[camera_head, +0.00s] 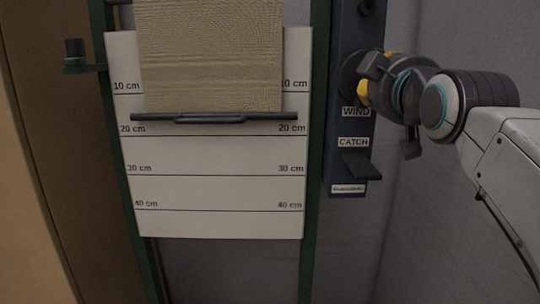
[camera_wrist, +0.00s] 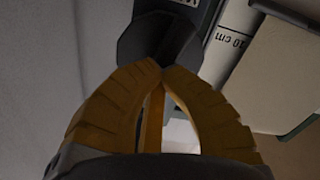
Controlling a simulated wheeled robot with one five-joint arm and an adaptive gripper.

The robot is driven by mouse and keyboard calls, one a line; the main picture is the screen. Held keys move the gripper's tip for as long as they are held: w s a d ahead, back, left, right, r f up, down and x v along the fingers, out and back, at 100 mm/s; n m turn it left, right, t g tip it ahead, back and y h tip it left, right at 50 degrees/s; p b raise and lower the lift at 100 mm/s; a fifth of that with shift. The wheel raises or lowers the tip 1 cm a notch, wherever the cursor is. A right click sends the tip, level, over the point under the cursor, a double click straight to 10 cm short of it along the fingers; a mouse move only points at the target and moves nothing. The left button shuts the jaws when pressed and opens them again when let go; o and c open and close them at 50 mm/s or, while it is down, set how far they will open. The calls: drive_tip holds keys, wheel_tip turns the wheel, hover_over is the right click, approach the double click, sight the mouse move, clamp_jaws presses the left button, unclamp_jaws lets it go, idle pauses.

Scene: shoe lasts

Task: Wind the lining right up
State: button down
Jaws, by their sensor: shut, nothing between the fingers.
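The lining (camera_head: 212,60) is a tan cloth hanging in front of a white board (camera_head: 220,190) marked in centimetres. A dark bar (camera_head: 200,117) runs along its lower edge, between the 10 cm and 20 cm lines. To the right is a blue-grey panel with a dark knob above the WIND label (camera_head: 355,112) and a dark lever (camera_head: 361,167) by the CATCH label (camera_head: 352,142). My gripper (camera_head: 362,92) is at the WIND knob and partly hides it. In the wrist view its yellow fingertips (camera_wrist: 155,66) meet, shut and empty, just by a dark rounded part (camera_wrist: 158,40).
Green uprights (camera_head: 318,120) stand on both sides of the board. A small dark peg on a bracket (camera_head: 75,55) sticks out at the left. A brown panel edge is at far left. Plain grey wall (camera_head: 430,230) lies below and right of the panel.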

drive_tip(key=shift+m, duration=1.7)
drive_tip(key=c, duration=1.9)
unclamp_jaws()
drive_tip(key=o, duration=0.8)
drive_tip(key=shift+o, duration=0.2)
drive_tip(key=s+b, duration=0.2)
drive_tip(key=s, duration=0.8)
drive_tip(key=shift+b, duration=0.3)
drive_tip(key=shift+r, duration=0.1)
